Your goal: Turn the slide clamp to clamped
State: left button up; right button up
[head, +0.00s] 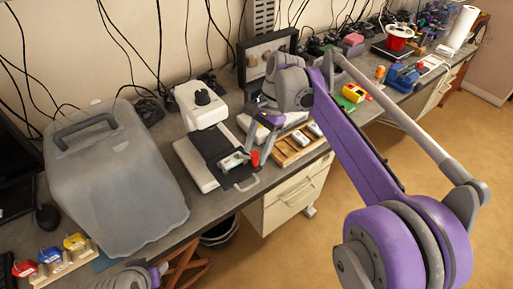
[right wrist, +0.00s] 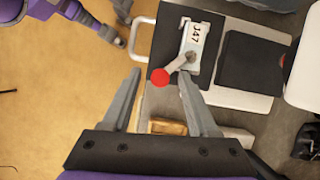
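A white and black device (head: 205,152) carries the clamp's board. A large grey covered case (head: 110,185) stands left of it. A wooden slide tray (head: 297,148) lies to the right. Colored blocks in a wooden rack (head: 50,262) sit at the bottom left. Open floor lies right.

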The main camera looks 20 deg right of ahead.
jog(key=shift+r, duration=0.1)
jog(key=p+v, duration=0.1)
jog(key=v, duration=0.9)
jog(key=shift+d+r, duration=0.2)
jog(key=shift+r, duration=0.1)
jog(key=s+f+n+t+h, duration=0.4)
jog(key=s+f+n+t, duration=0.3)
jog(key=s+f+n, duration=0.5)
jog(key=s+f, duration=0.8)
jog(key=f, duration=0.1)
jog(key=shift+s+n+t, duration=0.25)
jog(key=shift+n+t, duration=0.05)
jog(key=shift+n, duration=0.1)
jog(key=shift+f, duration=0.1)
